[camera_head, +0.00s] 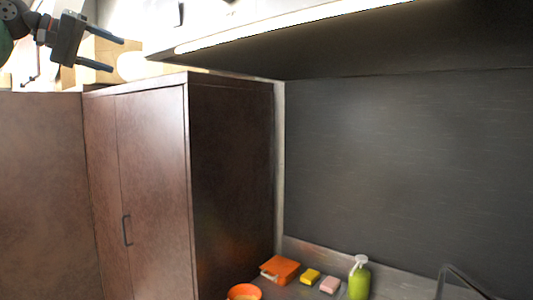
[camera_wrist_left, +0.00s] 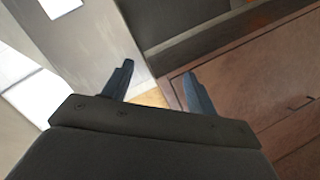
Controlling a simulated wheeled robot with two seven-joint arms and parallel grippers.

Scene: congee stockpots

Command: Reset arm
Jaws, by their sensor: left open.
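My left gripper (camera_head: 112,53) is raised at the top left of the head view, above the level of the brown cabinet's top. Its two fingers are spread apart with nothing between them. In the left wrist view the fingers of my left gripper (camera_wrist_left: 158,85) also stand apart and empty. My right gripper is not in view.
A tall brown cabinet (camera_head: 152,180) with a dark handle stands left of centre. A dark overhead shelf or hood (camera_head: 330,50) spans the upper right. On the counter below are an orange bowl (camera_head: 243,292), an orange box (camera_head: 280,269), two sponges (camera_head: 310,276) and a green pump bottle (camera_head: 359,281).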

